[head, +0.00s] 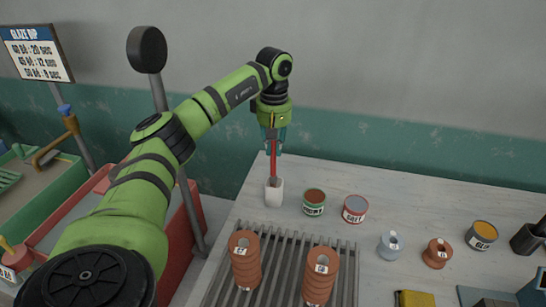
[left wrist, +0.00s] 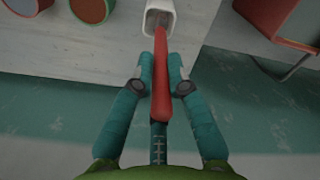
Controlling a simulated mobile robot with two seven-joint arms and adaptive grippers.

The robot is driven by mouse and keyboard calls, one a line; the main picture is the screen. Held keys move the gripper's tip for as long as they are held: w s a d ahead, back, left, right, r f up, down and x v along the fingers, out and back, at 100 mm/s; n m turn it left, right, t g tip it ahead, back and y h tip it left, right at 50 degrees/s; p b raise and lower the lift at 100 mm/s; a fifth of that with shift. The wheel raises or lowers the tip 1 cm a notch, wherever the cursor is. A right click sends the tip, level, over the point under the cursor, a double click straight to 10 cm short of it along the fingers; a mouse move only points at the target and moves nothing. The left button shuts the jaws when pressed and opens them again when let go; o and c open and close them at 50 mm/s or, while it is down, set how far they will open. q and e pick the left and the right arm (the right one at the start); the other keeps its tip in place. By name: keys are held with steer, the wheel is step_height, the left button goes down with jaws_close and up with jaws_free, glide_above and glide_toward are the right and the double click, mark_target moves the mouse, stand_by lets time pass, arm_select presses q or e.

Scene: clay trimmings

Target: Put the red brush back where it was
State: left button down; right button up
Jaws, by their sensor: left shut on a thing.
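The red brush (head: 273,164) is upright, held by my left gripper (head: 272,146) above the back left corner of the table. Its lower end reaches into the mouth of a white cup (head: 274,195). In the left wrist view the brush's red handle (left wrist: 161,95) runs between the two teal fingers, and its far end is within the opening of the white cup (left wrist: 168,8). The left gripper is shut on the handle. Whether the brush touches the cup's bottom is hidden. My right gripper does not show.
A green-banded can (head: 314,208) and a red-banded can (head: 355,214) stand right of the cup. A slatted rack (head: 278,237) with two stacks of terracotta rings lies in front. A red bin (head: 188,222) stands left of the table.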

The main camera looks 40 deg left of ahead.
arm_select(q)
steer(key=p, duration=0.1)
glide_above(275, 176)
steer(key=f, duration=0.4)
steer(key=shift+w+a+f, duration=0.1)
steer(key=shift+w+a, duration=0.15)
steer(key=shift+f, duration=0.25)
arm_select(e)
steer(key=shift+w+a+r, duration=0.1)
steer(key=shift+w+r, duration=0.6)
arm_select(q)
steer(key=shift+f, duration=0.2)
steer(key=c, duration=1.2)
jaws_free()
